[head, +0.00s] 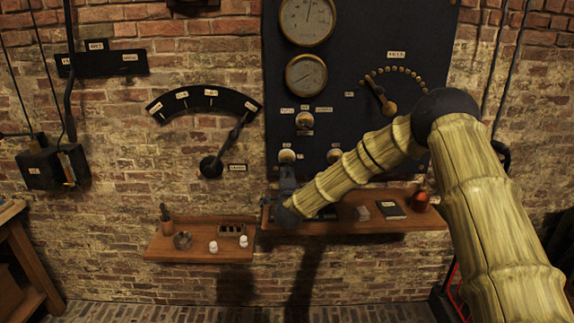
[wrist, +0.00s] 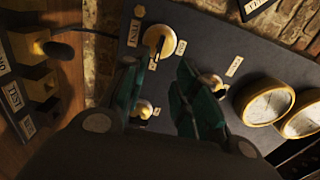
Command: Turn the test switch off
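In the wrist view, a label that appears to read TEST lies at the left beside brass blocks and a black-handled lever (wrist: 60,50), which looks like the test switch. Its on or off position is unclear. In the head view that area of the shelf is largely behind my arm. My gripper (wrist: 160,95) is open, its two green fingers apart, with nothing clearly held. A round pale knob (wrist: 143,110) shows between the fingers, and another knob (wrist: 158,42) lies beyond them. In the head view my gripper (head: 288,182) is just below the panel's lower left knob (head: 287,156).
The dark panel (head: 350,100) carries two gauges, a dial lever (head: 383,100) and other knobs. A wooden shelf (head: 400,224) below holds a dark book and a red object. A lower shelf (head: 190,252) holds small items. A large lever (head: 212,166) is left.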

